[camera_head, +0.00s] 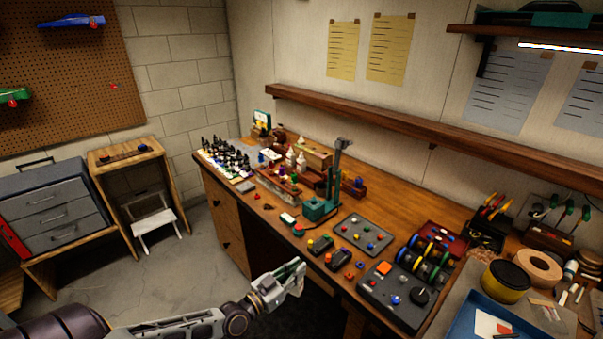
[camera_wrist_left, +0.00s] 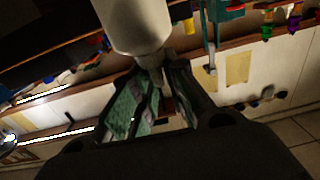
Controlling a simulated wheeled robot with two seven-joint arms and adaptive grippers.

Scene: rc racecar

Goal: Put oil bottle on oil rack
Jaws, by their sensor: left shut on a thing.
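My left gripper (camera_head: 291,277) is in front of the workbench's near edge, over the dark floor area. In the left wrist view, its green-padded fingers (camera_wrist_left: 159,82) are shut on the narrow neck of a white bottle (camera_wrist_left: 140,24). The bottle's wide body extends beyond the fingertips, cut off by the top edge. In the head view the bottle is hard to make out at the gripper. A wooden rack (camera_head: 277,186) with small coloured items stands on the bench, and white bottles (camera_head: 301,161) stand just behind it. My right gripper is out of view.
A teal press (camera_head: 319,208) stands at mid bench. Control boxes (camera_head: 363,233) and small cars (camera_head: 338,259) lie near the front edge. Dark paint bottles (camera_head: 226,157) crowd the far left end. A wall shelf (camera_head: 372,123) runs above the bench.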

